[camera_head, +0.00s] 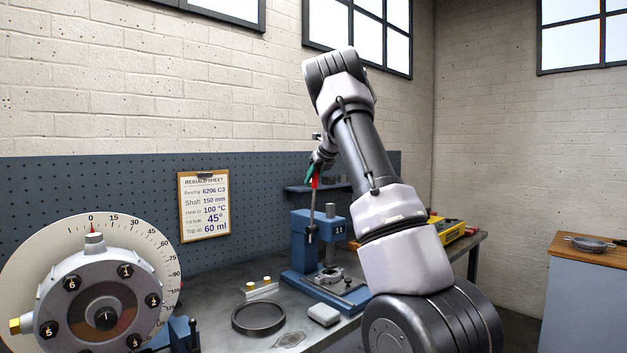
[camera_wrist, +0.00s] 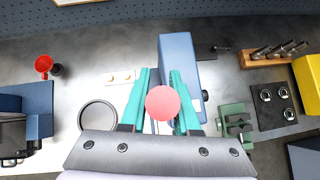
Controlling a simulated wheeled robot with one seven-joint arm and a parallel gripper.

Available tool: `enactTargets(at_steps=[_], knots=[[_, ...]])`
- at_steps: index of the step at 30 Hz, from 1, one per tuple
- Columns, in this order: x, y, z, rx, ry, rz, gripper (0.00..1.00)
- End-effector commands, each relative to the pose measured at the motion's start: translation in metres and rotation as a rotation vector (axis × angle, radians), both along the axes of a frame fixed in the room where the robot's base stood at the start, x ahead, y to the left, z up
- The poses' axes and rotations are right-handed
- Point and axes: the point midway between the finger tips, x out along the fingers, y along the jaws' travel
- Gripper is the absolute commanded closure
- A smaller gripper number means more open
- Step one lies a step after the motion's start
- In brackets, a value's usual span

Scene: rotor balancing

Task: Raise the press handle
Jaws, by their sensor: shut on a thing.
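The blue arbor press (camera_head: 300,243) stands on the workbench in the head view. Its blue body also shows below the fingers in the wrist view (camera_wrist: 178,52). The press handle (camera_head: 313,208) is a thin dark rod that rises nearly upright from the side of the press to a red end. My gripper (camera_head: 312,174) is at the top of this handle, above the press. In the wrist view its teal fingers (camera_wrist: 160,105) are shut on the round red knob (camera_wrist: 162,103) of the handle. The rod below the knob is hidden there.
A numbered rotor with a dial (camera_head: 100,285) stands at the left front. A black ring (camera_head: 259,317), a small grey block (camera_head: 324,314) and a stand with brass pieces (camera_head: 261,288) lie on the bench (camera_head: 217,307). A yellow case (camera_head: 449,229) is behind my arm.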

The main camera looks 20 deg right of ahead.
Motion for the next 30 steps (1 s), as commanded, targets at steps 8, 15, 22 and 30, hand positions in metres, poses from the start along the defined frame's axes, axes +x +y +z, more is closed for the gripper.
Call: enactTargets(at_steps=[8, 15, 22, 30], knots=[[0.002, 0.002, 0.002, -0.002, -0.006, 0.003, 0.41], [0.001, 0.001, 0.001, -0.001, -0.005, 0.002, 0.41], [-0.008, -0.001, 0.012, 0.000, -0.007, 0.001, 0.41], [-0.044, -0.007, 0.052, -0.001, -0.008, 0.002, 0.41]])
